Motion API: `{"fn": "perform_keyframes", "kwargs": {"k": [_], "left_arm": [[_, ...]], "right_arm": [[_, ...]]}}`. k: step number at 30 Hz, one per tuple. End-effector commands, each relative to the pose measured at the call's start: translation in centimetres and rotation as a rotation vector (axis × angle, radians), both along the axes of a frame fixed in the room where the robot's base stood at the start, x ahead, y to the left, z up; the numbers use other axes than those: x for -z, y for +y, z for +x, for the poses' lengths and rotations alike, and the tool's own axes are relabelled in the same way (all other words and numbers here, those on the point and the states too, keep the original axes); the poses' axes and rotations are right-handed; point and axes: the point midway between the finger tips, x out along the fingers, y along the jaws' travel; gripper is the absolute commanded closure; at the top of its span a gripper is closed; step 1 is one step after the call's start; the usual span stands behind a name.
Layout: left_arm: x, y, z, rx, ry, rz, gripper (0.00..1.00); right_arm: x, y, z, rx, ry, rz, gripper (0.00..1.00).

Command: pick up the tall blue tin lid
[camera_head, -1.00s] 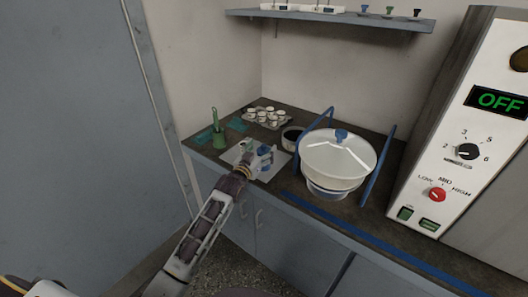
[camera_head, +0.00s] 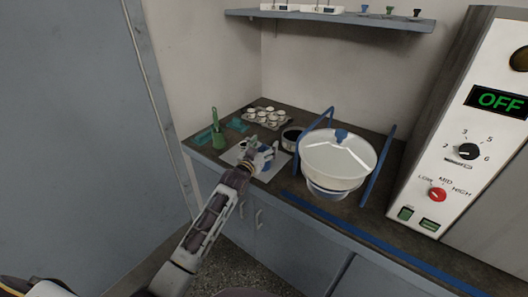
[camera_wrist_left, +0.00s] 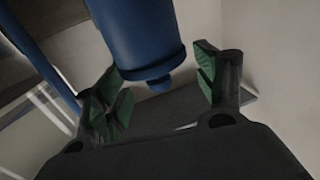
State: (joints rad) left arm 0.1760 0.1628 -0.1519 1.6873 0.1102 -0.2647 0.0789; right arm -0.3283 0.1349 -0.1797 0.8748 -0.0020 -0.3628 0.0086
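My left gripper (camera_head: 262,152) is over the pale mat at the counter's front, beside a blue tin (camera_head: 266,162) that it partly hides. In the left wrist view, my left gripper (camera_wrist_left: 160,92) is open with green-padded fingers apart. The tall blue tin lid (camera_wrist_left: 150,68), with a small knob, shows at the lower end of a blue cylinder (camera_wrist_left: 135,30). The knob is near the gap between the fingertips; I see no finger closed on it. My right gripper is not in view.
A green holder (camera_head: 218,138) stands left on the counter, with a tray of small white cups (camera_head: 268,118) behind. A dark round container (camera_head: 291,137) and a large lidded white bowl (camera_head: 335,165) between blue bars are to the right. A control box (camera_head: 460,150) reads OFF.

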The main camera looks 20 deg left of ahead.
Motion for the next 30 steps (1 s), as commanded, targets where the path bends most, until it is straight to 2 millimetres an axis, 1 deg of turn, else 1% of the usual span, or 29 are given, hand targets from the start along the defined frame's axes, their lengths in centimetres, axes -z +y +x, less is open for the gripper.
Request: {"fn": "perform_keyframes", "kwargs": {"k": [1, 6, 7, 15, 20, 23, 26, 30], "left_arm": [[0.0, 0.0, 0.0, 0.0, 0.0, 0.0, 0.41], [0.0, 0.0, 0.0, 0.0, 0.0, 0.0, 0.62], [0.0, 0.0, 0.0, 0.0, 0.0, 0.0, 0.65], [0.0, 0.0, 0.0, 0.0, 0.0, 0.0, 0.66], [-0.5, 0.0, 0.0, 0.0, -0.001, 0.0, 0.66], [-1.2, 0.0, 0.0, 0.0, -0.001, 0.0, 0.66], [-2.4, 0.0, 0.0, 0.0, -0.003, 0.0, 0.66], [-4.4, 0.0, 0.0, 0.0, -0.003, 0.001, 0.66]], "right_arm": [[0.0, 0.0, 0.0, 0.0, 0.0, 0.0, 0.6], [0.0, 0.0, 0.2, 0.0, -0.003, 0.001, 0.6], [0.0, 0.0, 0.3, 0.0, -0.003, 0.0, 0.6], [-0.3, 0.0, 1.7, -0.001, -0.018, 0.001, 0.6], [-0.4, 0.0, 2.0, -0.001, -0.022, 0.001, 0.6], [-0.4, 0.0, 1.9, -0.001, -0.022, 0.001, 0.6], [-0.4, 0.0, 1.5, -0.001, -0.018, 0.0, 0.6], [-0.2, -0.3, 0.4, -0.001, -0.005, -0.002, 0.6]]}}
